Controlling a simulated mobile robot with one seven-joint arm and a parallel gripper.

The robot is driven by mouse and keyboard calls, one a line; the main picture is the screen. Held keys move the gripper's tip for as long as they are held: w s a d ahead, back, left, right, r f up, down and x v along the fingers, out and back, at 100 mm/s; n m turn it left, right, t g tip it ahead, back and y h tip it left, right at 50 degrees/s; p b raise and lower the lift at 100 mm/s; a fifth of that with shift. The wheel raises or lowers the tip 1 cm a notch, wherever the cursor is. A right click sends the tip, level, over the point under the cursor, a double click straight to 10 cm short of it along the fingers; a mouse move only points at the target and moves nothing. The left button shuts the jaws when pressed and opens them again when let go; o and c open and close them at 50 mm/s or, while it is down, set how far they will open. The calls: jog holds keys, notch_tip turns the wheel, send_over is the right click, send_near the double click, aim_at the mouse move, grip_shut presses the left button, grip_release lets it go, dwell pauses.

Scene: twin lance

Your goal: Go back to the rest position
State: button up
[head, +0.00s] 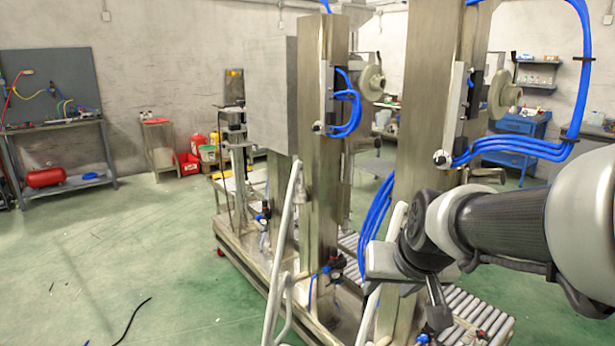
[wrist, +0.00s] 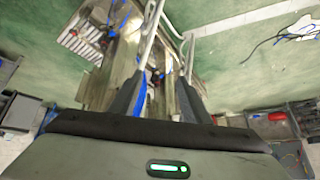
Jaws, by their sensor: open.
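My gripper (head: 405,305) is at the right of the head view, at the end of my arm, pointing down in front of the machine's right steel column (head: 425,120). In the wrist view my gripper (wrist: 163,78) shows two dark fingers spread apart with nothing held between them. The twin-column machine (head: 322,140) stands on a low wheeled frame with silver rollers (head: 485,312). Its lower parts and a pale handrail (wrist: 148,38) show beyond the fingers in the wrist view. Whether the gripper touches anything is hard to tell.
Blue hoses (head: 520,147) loop from the columns near my arm. A pale handrail (head: 283,250) rises at the machine's near side. A black cable (head: 132,318) lies on the green floor. Open floor (head: 130,250) spreads left. A workbench (head: 60,125) stands at the far left wall.

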jog(key=s+r+g, duration=0.1)
jog(key=s+r, duration=0.2)
jog(key=s, duration=1.3)
notch_tip(320, 180, up, 17)
jog(key=p, duration=1.7)
jog(key=shift+a+n, duration=0.25)
jog(key=shift+n, duration=0.15)
jog(key=shift+w+d, duration=0.1)
jog(key=shift+d, duration=0.05)
